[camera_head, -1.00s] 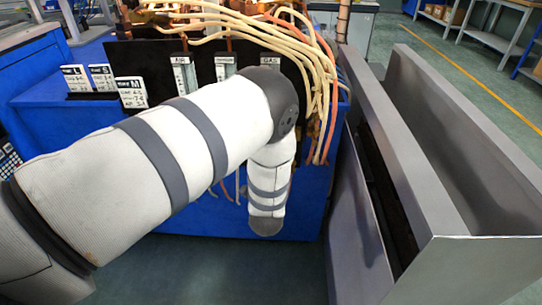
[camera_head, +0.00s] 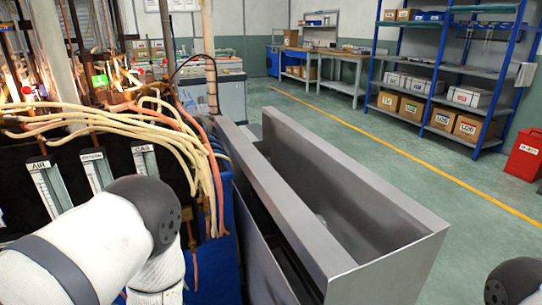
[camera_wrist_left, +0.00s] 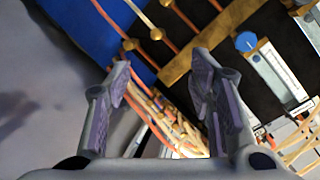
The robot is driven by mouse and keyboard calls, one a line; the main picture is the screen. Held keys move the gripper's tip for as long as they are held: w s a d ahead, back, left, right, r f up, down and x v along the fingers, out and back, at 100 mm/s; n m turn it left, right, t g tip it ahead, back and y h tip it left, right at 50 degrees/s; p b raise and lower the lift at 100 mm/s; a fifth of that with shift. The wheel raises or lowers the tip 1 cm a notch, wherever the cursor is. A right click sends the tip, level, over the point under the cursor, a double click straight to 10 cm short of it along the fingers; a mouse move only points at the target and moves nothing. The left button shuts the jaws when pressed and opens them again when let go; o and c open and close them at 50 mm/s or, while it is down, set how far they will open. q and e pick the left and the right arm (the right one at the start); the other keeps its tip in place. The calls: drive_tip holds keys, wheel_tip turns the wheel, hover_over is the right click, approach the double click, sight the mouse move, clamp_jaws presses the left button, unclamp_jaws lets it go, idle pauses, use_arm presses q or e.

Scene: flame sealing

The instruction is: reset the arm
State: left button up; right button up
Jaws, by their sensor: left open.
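My left arm (camera_head: 95,240) comes in from the lower left in the head view, in front of the blue machine; its gripper is out of that view. In the left wrist view my left gripper (camera_wrist_left: 165,90) is open and empty, its two fingers apart. Beyond the fingers are the machine's orange hoses (camera_wrist_left: 150,110), a brass bar (camera_wrist_left: 205,45) and a black panel with a flow gauge (camera_wrist_left: 270,70). A dark rounded part of my right arm (camera_head: 512,280) shows at the lower right of the head view; the right gripper is not in view.
The machine's black panel has labelled gauges (camera_head: 145,165), with cream hoses (camera_head: 140,115) looping over it. A grey metal trough (camera_head: 335,200) stands right beside it. Green floor (camera_head: 480,235) is open to the right, before blue shelving (camera_head: 455,70) and a red bin (camera_head: 524,155).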

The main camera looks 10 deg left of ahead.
use_arm(q)
drive_tip(key=s+d+f+n+g+h+p, duration=0.15)
drive_tip(key=s+f+g+h, duration=0.4)
drive_tip(key=s, duration=0.85)
drive_tip(key=s+d+g, duration=0.2)
drive_tip(key=s+g, duration=0.1)
drive_tip(key=s, duration=0.5)
drive_tip(key=s+d+f+n+g+h, duration=0.1)
drive_tip(key=s+d+g, duration=0.1)
drive_tip(key=s, duration=0.6)
drive_tip(key=s+d+n+g, duration=0.1)
drive_tip(key=s+d+g, duration=0.1)
drive_tip(key=s+g, duration=0.3)
drive_tip(key=s, duration=0.3)
drive_tip(key=shift+s+f+p, duration=0.25)
drive_tip(key=shift+f+p, duration=0.05)
drive_tip(key=shift+f, duration=0.1)
use_arm(e)
drive_tip(key=shift+t, duration=0.7)
drive_tip(key=w+r, duration=0.3)
drive_tip(key=shift+w+r, duration=0.1)
drive_tip(key=shift+r, duration=0.05)
use_arm(q)
drive_tip(key=shift+w+a+n+h, duration=0.1)
drive_tip(key=shift+n+h, duration=0.15)
